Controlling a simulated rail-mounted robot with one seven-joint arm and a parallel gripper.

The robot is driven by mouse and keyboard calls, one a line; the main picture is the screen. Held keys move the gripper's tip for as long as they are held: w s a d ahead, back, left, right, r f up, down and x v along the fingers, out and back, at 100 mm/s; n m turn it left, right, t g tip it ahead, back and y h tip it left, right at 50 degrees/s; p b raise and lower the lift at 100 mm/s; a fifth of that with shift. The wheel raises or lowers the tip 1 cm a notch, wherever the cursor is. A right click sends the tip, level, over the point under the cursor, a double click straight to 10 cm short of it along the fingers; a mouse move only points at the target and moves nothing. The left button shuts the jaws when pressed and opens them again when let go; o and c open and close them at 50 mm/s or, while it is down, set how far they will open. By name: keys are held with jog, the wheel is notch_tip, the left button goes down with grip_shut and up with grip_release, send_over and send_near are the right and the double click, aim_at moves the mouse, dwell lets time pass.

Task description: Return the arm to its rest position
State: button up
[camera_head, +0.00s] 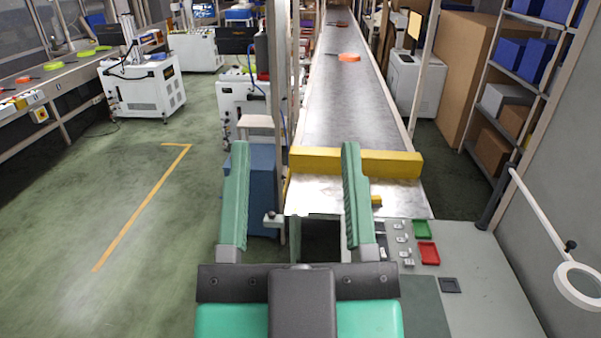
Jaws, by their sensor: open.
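My gripper (294,192) is in the lower middle of the head view, with its two green fingers wide apart and pointing away from me. It is open and nothing shows between the fingers. Its dark palm and green body fill the bottom middle of the picture. The fingers overlap the near end of the conveyor (352,105) in the picture; whether they touch anything I cannot tell. The rest of my arm is out of view.
A yellow bar (395,163) crosses the conveyor's near end. An orange pan (349,57) lies far up the belt. Open green floor (160,230) lies left.

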jog(key=shift+s+a+r+n, duration=0.4)
jog(key=shift+s+r, duration=0.05)
jog(key=shift+s, duration=0.05)
